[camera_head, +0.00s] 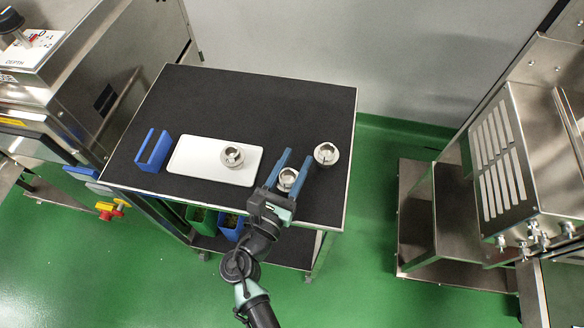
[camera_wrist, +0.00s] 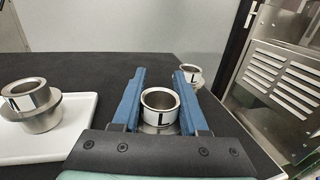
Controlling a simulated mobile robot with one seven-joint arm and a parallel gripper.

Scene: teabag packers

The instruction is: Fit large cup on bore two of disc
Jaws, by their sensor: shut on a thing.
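My gripper (camera_head: 297,155) is over the front right of the black table, its two blue fingers pointing away from me. It is shut on a metal cup (camera_head: 287,180) marked L, which also shows between the fingers in the wrist view (camera_wrist: 160,100). I cannot tell whether this cup touches the table. A second flanged metal cup (camera_head: 326,154) marked L stands just right of the fingertips, also in the wrist view (camera_wrist: 191,76). A third flanged cup (camera_head: 232,156) stands on the white tray, left in the wrist view (camera_wrist: 30,98). I can make out no disc with bores.
The white tray (camera_head: 190,165) lies left of my gripper on the black table (camera_head: 255,100). A blue open holder (camera_head: 153,150) stands left of the tray. The table's back half is clear. Steel machines stand left (camera_head: 130,75) and right (camera_head: 500,160) of the table.

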